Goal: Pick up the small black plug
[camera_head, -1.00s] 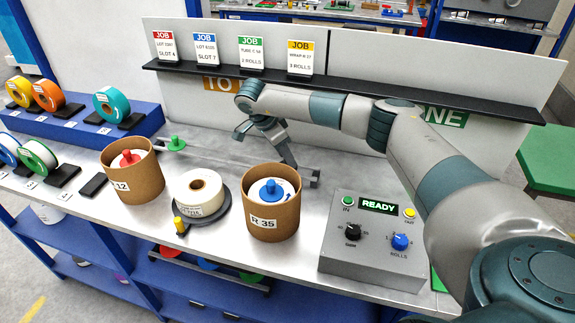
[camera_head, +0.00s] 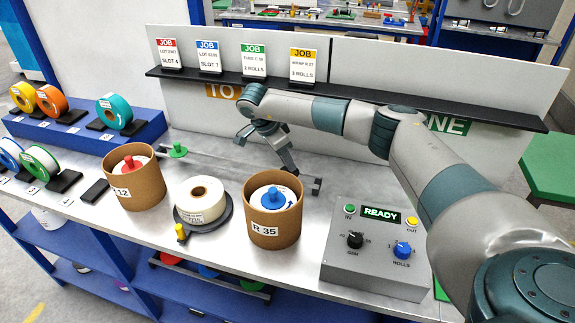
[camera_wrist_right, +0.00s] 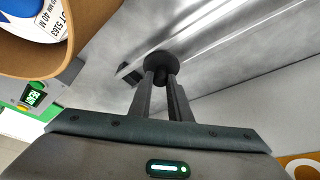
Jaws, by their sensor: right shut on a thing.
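The small black plug (camera_wrist_right: 160,64) is a dark round piece between my right fingertips in the right wrist view. My right gripper (camera_wrist_right: 161,78) is shut on it, with the two fingers close together and pointing at the grey metal bench top. In the head view my right gripper (camera_head: 290,167) reaches down behind the cardboard tub with the blue knob. The plug is too small and dark to make out there. I cannot tell whether it touches the bench. My left gripper is not in view.
The blue-knobbed tub (camera_head: 274,224) stands in front of the gripper, with a white roll (camera_head: 200,198) and a red-knobbed tub (camera_head: 135,185) to its left. A grey control box (camera_head: 375,258) reads READY. A dark shelf (camera_head: 350,97) with job cards runs behind.

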